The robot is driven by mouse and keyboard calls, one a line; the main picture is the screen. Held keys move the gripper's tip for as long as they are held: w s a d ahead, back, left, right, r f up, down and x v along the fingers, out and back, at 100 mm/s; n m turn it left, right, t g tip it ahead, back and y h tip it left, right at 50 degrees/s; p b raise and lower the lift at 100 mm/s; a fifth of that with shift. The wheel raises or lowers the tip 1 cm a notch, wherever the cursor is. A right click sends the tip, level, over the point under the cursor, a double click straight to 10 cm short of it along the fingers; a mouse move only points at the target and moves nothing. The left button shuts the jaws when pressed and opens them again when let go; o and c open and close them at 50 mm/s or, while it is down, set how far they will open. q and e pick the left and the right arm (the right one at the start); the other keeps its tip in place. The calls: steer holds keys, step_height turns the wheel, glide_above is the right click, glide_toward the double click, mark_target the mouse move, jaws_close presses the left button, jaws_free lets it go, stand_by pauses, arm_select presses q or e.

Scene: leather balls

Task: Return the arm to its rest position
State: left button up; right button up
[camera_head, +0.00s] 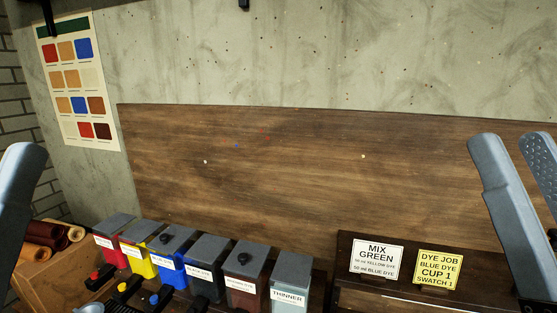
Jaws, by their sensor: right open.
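My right gripper (512,145) is at the right edge, fingers pointing up. Its two grey fingers stand apart with nothing between them. One finger of my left gripper (18,185) shows at the left edge; its other finger is out of the frame, so its opening cannot be told. Both grippers show in front of the wall and wooden backboard (300,175). The rest of both arms is mostly out of view.
Along the bottom stand several dye containers, including red (110,252), yellow (138,262), blue (170,272) and thinner (290,292). Cards reading MIX GREEN (376,260) and DYE JOB (438,270) stand near the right gripper. Leather rolls (45,240) lie at left. A swatch chart (75,85) hangs above.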

arm_select(q)
step_height(320, 180, up, 18)
steer(key=p, duration=1.4)
arm_select(e)
step_height(320, 180, up, 18)
